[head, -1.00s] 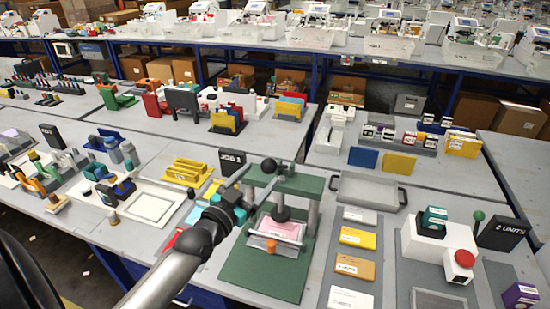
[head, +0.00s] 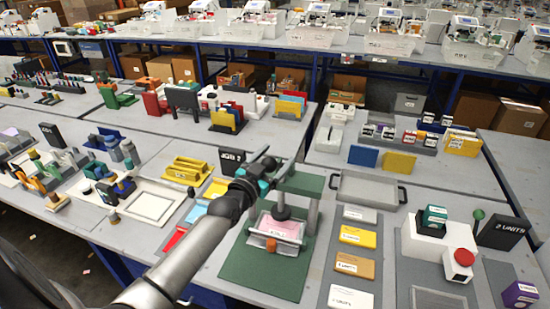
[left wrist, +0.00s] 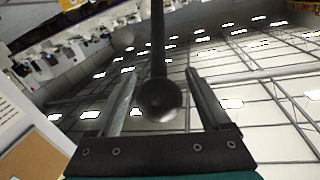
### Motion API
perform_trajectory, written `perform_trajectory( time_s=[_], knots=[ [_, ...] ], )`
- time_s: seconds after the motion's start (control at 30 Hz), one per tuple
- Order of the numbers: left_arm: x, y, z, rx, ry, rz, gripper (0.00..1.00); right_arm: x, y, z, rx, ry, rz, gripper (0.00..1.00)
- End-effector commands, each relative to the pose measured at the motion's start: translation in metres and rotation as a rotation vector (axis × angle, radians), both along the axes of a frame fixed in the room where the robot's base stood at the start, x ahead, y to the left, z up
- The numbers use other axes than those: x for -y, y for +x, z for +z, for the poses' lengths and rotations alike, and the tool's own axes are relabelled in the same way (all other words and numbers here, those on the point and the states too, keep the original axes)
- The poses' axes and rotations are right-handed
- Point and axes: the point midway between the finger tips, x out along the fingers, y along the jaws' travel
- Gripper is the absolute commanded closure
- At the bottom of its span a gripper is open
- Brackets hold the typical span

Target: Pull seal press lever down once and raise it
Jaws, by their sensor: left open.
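The seal press stands at the front middle of the table, with a green base (head: 262,268), a green top plate (head: 304,185) and grey posts. Its dark ram (head: 280,213) is above a pink sheet (head: 285,226) on the bed. My left gripper (head: 277,158) is open at the press's upper left, around the lever's dark ball knob (head: 270,164). In the left wrist view the knob (left wrist: 158,101) and its dark rod (left wrist: 158,40) show between the two spread fingers, with gaps on both sides. My arm and gripper hide part of the press top. My right gripper is out of view.
A grey tray (head: 368,187) with handles lies right of the press. Stacked cards (head: 357,236) and a white unit with a red button (head: 464,257) stand further right.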

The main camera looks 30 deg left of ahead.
Motion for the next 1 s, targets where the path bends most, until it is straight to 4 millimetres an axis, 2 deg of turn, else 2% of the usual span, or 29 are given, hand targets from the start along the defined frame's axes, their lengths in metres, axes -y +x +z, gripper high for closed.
perform_trajectory(
  time_s=[0.07,0.77,1.0],
  knots=[
    [0.0,-0.0001,0.0,0.0,0.0,0.0,0.19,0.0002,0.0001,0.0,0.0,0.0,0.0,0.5],
    [-0.0001,-0.0004,-0.0001,0.0,-0.001,0.0,0.98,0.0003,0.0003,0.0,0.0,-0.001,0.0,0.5],
    [0.0,-0.0005,-0.0002,0.0,-0.001,0.0,1.0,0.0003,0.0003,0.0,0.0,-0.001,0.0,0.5]
  ],
)
